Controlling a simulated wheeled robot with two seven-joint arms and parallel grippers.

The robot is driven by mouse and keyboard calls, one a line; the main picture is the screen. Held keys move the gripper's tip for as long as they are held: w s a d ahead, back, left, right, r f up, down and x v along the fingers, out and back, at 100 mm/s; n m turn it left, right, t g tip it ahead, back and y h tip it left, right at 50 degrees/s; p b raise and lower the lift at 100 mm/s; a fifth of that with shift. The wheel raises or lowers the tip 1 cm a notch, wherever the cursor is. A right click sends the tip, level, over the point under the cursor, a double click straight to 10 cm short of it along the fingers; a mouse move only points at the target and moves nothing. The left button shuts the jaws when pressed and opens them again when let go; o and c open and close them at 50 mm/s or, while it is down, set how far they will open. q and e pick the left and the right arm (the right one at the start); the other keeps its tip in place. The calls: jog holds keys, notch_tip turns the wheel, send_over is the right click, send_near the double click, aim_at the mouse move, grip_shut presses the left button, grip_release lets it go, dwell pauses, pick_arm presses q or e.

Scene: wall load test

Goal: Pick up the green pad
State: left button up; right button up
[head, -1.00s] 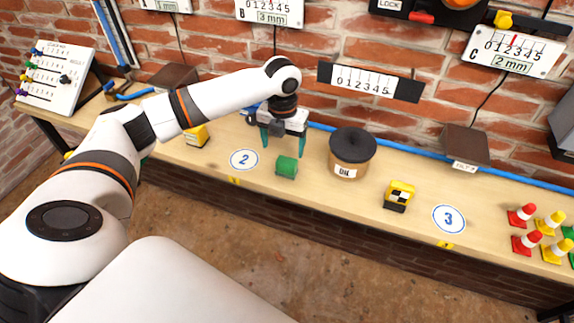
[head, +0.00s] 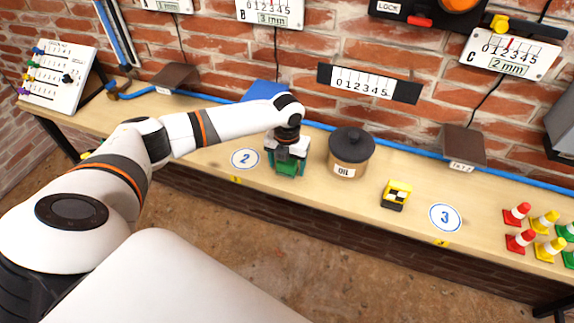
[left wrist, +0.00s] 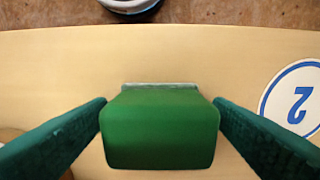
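The green pad (head: 286,169) is a small block on the wooden bench, just right of the round "2" mark (head: 245,159). My left gripper (head: 287,163) is down over it and pointing at the bench, with one teal finger on each side. In the left wrist view the pad (left wrist: 160,130) fills the space between the two fingertips (left wrist: 160,104). The fingers are spread wide, and the pad appears to rest on the bench. Whether either fingertip touches the pad is hard to tell. My right gripper is in neither view.
A dark-lidded oil pot (head: 350,155) stands close to the right of the gripper. Farther right are a yellow-and-black block (head: 396,194), the "3" mark (head: 445,217) and several small cones (head: 532,232). A blue pipe (head: 420,152) runs along the brick wall.

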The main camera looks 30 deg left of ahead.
aim_at(289, 161)
pick_arm(q)
jog(key=c, duration=1)
jog(key=shift+o, duration=0.2)
jog(key=shift+r, duration=0.15)
notch_tip(289, 161, up, 10)
jog(key=shift+f+b, duration=0.1)
jog(key=shift+b, duration=0.75)
jog(key=shift+d+r+n, duration=0.2)
jog(key=shift+d+n, duration=0.1)
jog(key=shift+n, duration=0.3)
jog(key=s+d+r+n, duration=0.4)
jog(key=s+d+n, duration=0.1)
jog(key=n, duration=1.1)
jog(key=s+d+r+n, duration=0.3)
jog(key=s+d+n, duration=0.2)
jog(key=n, duration=1.1)
jog(key=d, duration=0.2)
jog(key=shift+s+d+r, duration=0.35)
jog(key=shift+s+d, duration=0.05)
